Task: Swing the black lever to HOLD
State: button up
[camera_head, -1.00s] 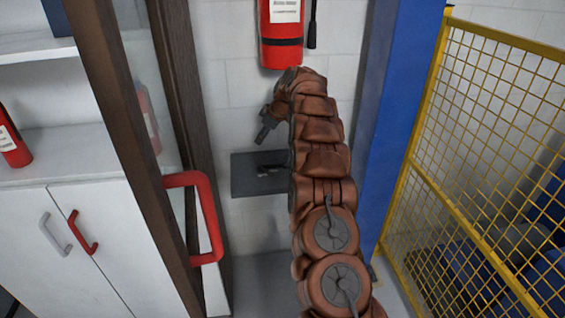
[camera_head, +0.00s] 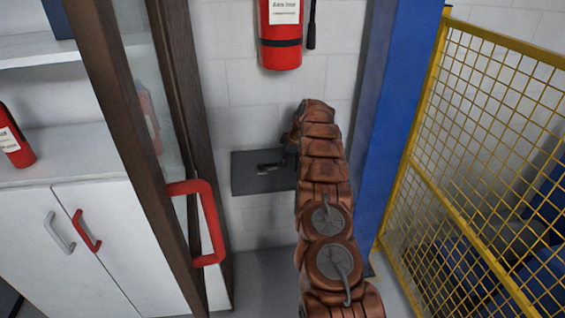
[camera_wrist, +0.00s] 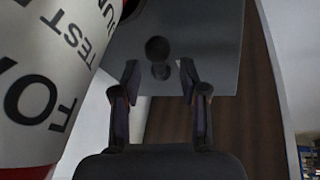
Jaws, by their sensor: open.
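The black lever (camera_head: 270,168) sticks out from a dark grey wall plate (camera_head: 242,182) in the head view. In the wrist view the lever's dark round knob (camera_wrist: 158,48) shows in front of the grey plate (camera_wrist: 215,35). My gripper (camera_wrist: 159,74) is open, its two fingers apart, with the knob lined up between and just past the fingertips. I cannot tell whether they touch. In the head view my gripper (camera_head: 289,148) is at the plate's right side, mostly hidden by my arm. No HOLD marking is readable.
A red fire extinguisher (camera_head: 281,42) hangs above the plate; a red cylinder with a white label (camera_wrist: 50,70) fills the wrist view's left. A brown door frame with a red handle (camera_head: 213,225) stands left. A blue post (camera_head: 390,110) and yellow mesh fence (camera_head: 478,150) stand right.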

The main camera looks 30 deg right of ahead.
aim_at(272, 164)
jog(key=shift+p+x, duration=0.7)
jog(key=shift+x, duration=1.65)
grip_shut()
